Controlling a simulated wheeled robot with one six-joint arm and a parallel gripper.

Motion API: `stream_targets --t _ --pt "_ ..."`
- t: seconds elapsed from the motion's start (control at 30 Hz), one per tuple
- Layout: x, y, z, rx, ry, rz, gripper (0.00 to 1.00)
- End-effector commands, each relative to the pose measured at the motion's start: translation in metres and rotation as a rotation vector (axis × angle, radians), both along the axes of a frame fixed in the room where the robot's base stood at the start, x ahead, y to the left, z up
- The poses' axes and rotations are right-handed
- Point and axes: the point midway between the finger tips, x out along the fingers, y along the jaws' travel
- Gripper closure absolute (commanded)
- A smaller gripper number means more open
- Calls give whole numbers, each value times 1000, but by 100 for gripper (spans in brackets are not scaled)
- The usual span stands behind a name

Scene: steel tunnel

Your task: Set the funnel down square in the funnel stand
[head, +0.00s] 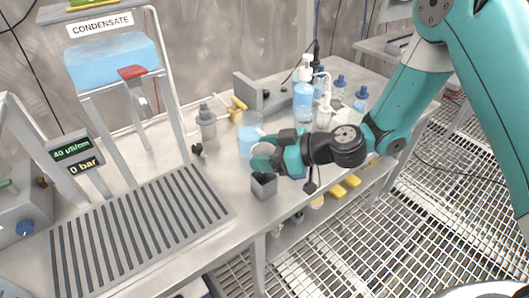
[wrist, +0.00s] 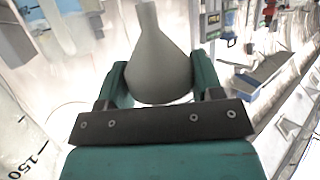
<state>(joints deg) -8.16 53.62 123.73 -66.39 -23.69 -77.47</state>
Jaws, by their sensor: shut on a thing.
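The funnel is pale grey, with a wide cone and a narrow spout. In the wrist view the funnel (wrist: 160,62) sits between the two teal fingers (wrist: 160,82), its spout toward the top of the picture. My gripper (head: 273,158) is shut on it above the bench in the head view, where the funnel (head: 261,149) shows only in part, in front of a light blue beaker. A small grey square box with a dark open top, which looks like the funnel stand (head: 264,187), stands near the bench's front edge, just below my gripper and apart from it.
The light blue beaker (head: 247,139) stands close behind the gripper. A grey bottle (head: 206,122) is to the left, and a pump bottle (head: 303,98) and several blue-capped bottles stand behind. A slotted drain grate (head: 140,225) fills the bench's left. The bench edge is close to the stand.

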Motion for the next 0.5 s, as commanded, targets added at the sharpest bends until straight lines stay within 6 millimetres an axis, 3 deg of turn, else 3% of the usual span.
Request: stream_targets --t 0.5 --pt "0 0 -14 0 -1 0 62"
